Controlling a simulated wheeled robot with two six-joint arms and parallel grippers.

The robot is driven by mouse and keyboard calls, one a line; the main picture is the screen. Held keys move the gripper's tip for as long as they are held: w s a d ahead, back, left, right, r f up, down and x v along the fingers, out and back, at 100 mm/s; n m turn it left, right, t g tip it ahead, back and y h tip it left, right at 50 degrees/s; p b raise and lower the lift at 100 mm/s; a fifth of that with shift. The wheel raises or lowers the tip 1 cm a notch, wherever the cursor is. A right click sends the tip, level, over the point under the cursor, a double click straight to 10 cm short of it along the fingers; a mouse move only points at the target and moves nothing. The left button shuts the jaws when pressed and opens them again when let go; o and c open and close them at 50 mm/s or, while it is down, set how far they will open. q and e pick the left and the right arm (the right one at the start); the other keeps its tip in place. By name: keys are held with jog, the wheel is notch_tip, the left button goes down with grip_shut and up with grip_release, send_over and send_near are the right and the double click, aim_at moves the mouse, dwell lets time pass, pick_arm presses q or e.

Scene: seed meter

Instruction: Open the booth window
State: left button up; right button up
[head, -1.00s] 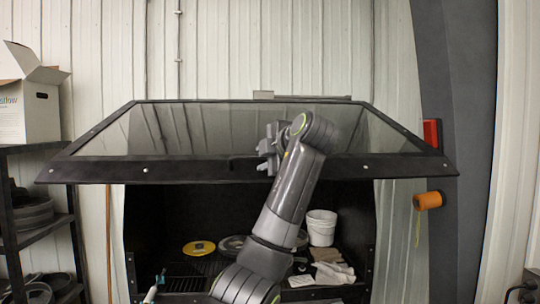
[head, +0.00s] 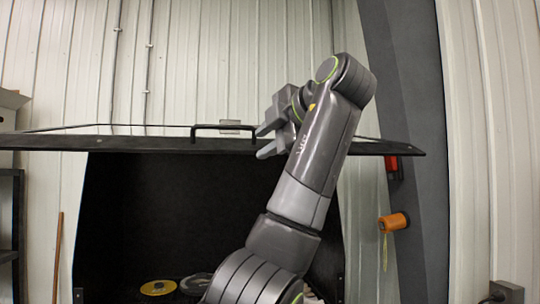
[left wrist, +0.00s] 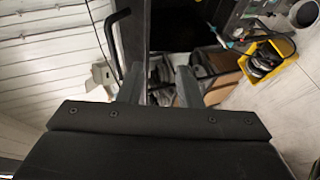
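The booth window (head: 100,143) is a dark-framed pane, swung up and seen nearly edge-on, roughly level above the dark booth opening (head: 165,215). A black bar handle (head: 222,128) is on its front edge, left of my gripper. My left gripper (head: 264,142) is at the window's front edge, right of the handle, with its fingers apart. In the left wrist view the two separated fingers (left wrist: 159,88) show beside the frame edge (left wrist: 132,35) and the handle (left wrist: 112,45). Whether they touch the frame I cannot tell. My right gripper is not in view.
A yellow disc (head: 158,287) lies low inside the booth. An orange reel (head: 394,222) and a red box (head: 394,166) are on the grey post at right. A dark shelf (head: 10,225) stands at left. The left wrist view shows a yellow bin (left wrist: 268,60) on the floor.

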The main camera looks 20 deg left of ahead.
pick_arm(q)
jog(key=shift+b+v, duration=0.7)
jog(key=shift+v, duration=0.05)
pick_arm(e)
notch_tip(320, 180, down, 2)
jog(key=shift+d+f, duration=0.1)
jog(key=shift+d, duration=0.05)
pick_arm(q)
jog(key=shift+a+f, duration=0.1)
jog(key=shift+a, duration=0.05)
jog(key=shift+c, duration=0.4)
